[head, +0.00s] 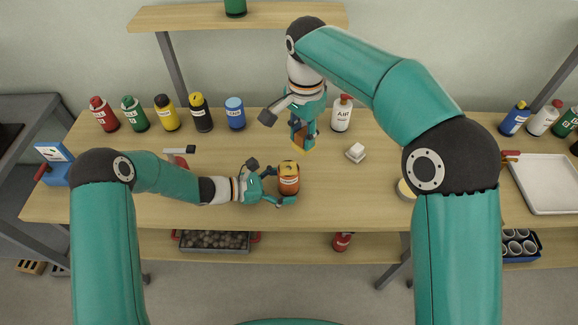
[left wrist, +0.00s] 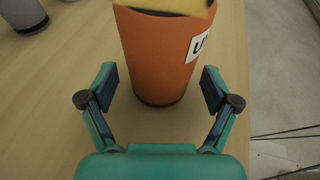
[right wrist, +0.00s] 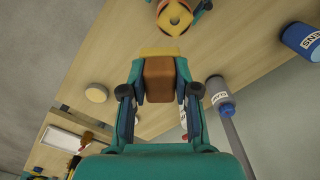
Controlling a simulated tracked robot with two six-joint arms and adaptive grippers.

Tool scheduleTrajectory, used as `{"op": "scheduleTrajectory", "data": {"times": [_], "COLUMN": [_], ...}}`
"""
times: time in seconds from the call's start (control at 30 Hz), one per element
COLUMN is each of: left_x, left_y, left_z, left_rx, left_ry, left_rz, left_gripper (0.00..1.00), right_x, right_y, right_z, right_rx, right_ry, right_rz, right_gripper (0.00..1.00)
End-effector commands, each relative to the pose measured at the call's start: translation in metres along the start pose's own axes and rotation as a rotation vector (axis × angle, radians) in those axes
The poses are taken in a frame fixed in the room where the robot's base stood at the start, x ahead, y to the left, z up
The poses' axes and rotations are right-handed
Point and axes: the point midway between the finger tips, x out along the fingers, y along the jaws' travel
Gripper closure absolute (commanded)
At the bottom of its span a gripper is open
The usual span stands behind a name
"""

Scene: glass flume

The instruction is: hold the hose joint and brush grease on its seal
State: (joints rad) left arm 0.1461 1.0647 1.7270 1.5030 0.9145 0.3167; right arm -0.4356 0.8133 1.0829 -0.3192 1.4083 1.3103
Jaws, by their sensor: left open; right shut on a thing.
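The hose joint (head: 289,182), an orange body with a yellow top, stands upright on the bench. In the left wrist view the orange body (left wrist: 158,60) carries a white label. In the right wrist view its yellow top (right wrist: 174,18) has a dark central hole. My left gripper (head: 272,184) is open, its fingers on either side of the joint, with gaps visible in the left wrist view. My right gripper (head: 304,128) is shut on the brush (right wrist: 159,80), a brown block with a yellow end, pointing down above and behind the joint. A round tin with a cream top (head: 405,188) sits to the right, partly behind my right arm.
Several bottles and cans stand along the back, including a blue can (head: 235,113) and a white AIR bottle (head: 341,113). A white tray (head: 545,183) is at far right. The bench between joint and tin is clear.

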Motion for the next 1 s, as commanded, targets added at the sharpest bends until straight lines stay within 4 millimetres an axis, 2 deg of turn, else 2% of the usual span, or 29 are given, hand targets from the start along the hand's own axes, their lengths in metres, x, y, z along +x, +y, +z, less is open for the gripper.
{"op": "scheduleTrajectory", "data": {"times": [0.13,0.27,0.7,0.83,1.0], "left_x": [-0.006,-0.021,-0.103,-0.115,-0.120], "left_y": [0.001,0.001,0.002,0.001,0.001], "left_z": [0.000,0.000,-0.001,-0.002,-0.001], "left_rx": [0.000,-0.001,-0.001,0.000,-0.001], "left_ry": [0.000,-0.001,0.000,0.000,0.000], "left_rz": [0.002,0.003,0.003,0.001,0.000], "left_gripper": [0.12,0.12,0.12,0.12,0.12], "right_x": [0.000,0.000,0.000,0.000,0.000], "right_y": [0.000,0.000,0.000,0.000,0.000], "right_z": [0.000,0.000,0.000,0.000,0.000], "right_rx": [0.000,0.000,0.000,0.000,0.000], "right_ry": [0.000,0.000,0.000,0.000,0.000], "right_rz": [0.000,0.000,0.000,0.000,0.000], "right_gripper": [1.00,1.00,1.00,1.00,1.00]}}
